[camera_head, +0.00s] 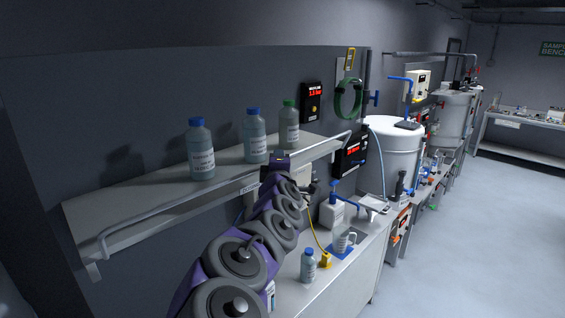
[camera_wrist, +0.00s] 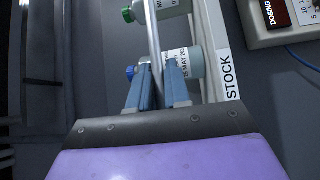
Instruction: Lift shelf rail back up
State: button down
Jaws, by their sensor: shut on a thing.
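The shelf rail (camera_head: 165,211) is a thin grey bar along the front of the wall shelf (camera_head: 140,193). Its left end bends down to a bracket at the shelf's corner. In the head view it runs close along the shelf's front edge. In the wrist view the rail (camera_wrist: 154,32) runs down between the fingertips of my gripper (camera_wrist: 157,68), which is shut on it. In the head view my gripper (camera_head: 276,164) is at the shelf front, mostly hidden by my arm. Three bottles stand on the shelf: two blue-capped (camera_head: 201,150) (camera_head: 254,137) and one green-capped (camera_head: 289,125).
Below, the bench (camera_head: 300,293) holds a blue-capped bottle (camera_head: 308,266), a white jug (camera_head: 342,240) and a white container (camera_head: 332,212). A display box (camera_head: 350,153) hangs just past the shelf's right end. A large white tank (camera_head: 398,155) stands beyond. Floor at right is clear.

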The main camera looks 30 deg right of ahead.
jog(key=shift+w+a+r+n+g+y, duration=0.1)
jog(key=shift+w+a+n+g, duration=0.1)
jog(key=shift+w, duration=0.3)
jog(key=shift+w+a+r+n+g+y, duration=0.1)
jog(key=shift+w+a+n+g, duration=0.1)
jog(key=shift+w, duration=0.35)
jog(key=shift+w+a+r+n+g+y, duration=0.1)
jog(key=shift+w+a+n, duration=0.1)
jog(key=shift+w, duration=0.3)
jog(key=c, duration=1.2)
grip_release()
jog(key=shift+w, duration=0.15)
